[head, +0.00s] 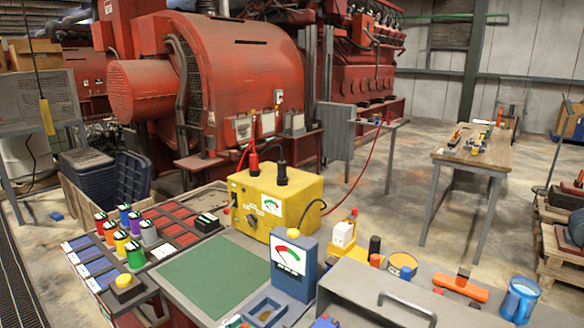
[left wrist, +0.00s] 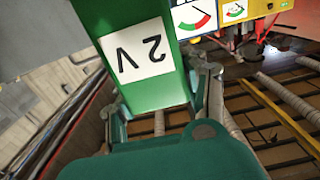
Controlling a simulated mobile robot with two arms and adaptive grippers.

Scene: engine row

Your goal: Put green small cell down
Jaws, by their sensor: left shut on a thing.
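A green cell (left wrist: 140,50) with a white "2 V" label fills the upper middle of the left wrist view. My left gripper (left wrist: 160,100) is shut on it, with a grey finger on each side. The cell's far end is out of the frame, and what lies under it is hidden. The head view shows neither gripper. There a green cell (head: 135,254) stands among several coloured cells at the left of the bench. I cannot tell whether it is the held one.
A yellow box with a dial (head: 275,200) and a blue meter (head: 293,262) stand on the bench beside a bare green mat (head: 212,272). Red and blue slots (head: 180,228) lie left of the mat. A grey cover with a handle (head: 385,300) is at front right.

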